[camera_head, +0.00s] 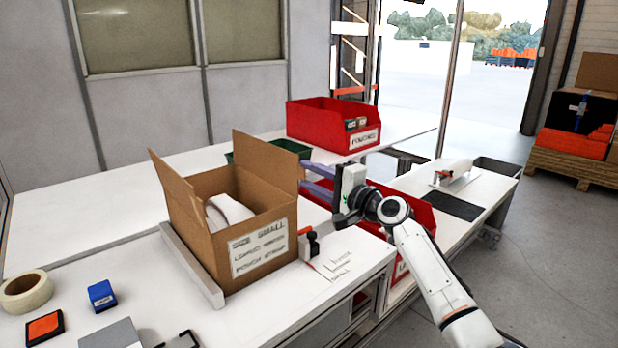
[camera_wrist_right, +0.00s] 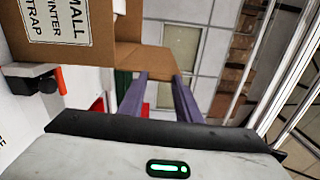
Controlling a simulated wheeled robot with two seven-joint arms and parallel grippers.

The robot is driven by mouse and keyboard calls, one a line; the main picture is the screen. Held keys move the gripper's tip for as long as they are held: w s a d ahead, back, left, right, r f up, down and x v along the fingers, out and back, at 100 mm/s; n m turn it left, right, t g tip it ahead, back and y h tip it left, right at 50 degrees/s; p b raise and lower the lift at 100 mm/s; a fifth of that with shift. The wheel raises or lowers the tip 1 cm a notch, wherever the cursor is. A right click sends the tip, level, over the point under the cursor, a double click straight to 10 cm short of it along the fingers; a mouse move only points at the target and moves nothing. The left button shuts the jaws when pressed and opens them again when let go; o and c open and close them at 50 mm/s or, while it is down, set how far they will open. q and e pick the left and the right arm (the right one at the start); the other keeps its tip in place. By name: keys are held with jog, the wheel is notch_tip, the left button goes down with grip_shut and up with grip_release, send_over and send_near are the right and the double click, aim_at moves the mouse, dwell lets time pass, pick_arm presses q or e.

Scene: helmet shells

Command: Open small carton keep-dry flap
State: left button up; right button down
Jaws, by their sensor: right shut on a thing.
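The small open carton (camera_head: 254,244), with a "SIZE SMALL" label on its front, stands on the workbench; a white shell (camera_head: 230,208) shows inside. Its left flap (camera_head: 172,185) and back flap (camera_head: 262,170) stand up. My right gripper (camera_head: 304,172) reaches in from the right, its purple fingers at the carton's right edge, shut on a flap there. In the right wrist view the fingers (camera_wrist_right: 158,78) end at a brown flap (camera_wrist_right: 146,58); the exact contact is hard to see. My left gripper is not in view.
A red bin (camera_head: 312,120) stands at the back, and another red bin (camera_head: 420,212) sits behind my right arm. A green tray (camera_head: 285,147) is behind the carton. A tape roll (camera_head: 24,290), a blue box (camera_head: 101,295) and an orange-topped pad (camera_head: 44,326) lie front left.

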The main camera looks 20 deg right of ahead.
dwell(0.4)
jog(key=c, duration=1.3)
grip_release()
jog(key=v, duration=1)
jog(key=shift+s, duration=0.15)
jog(key=shift+f, duration=0.1)
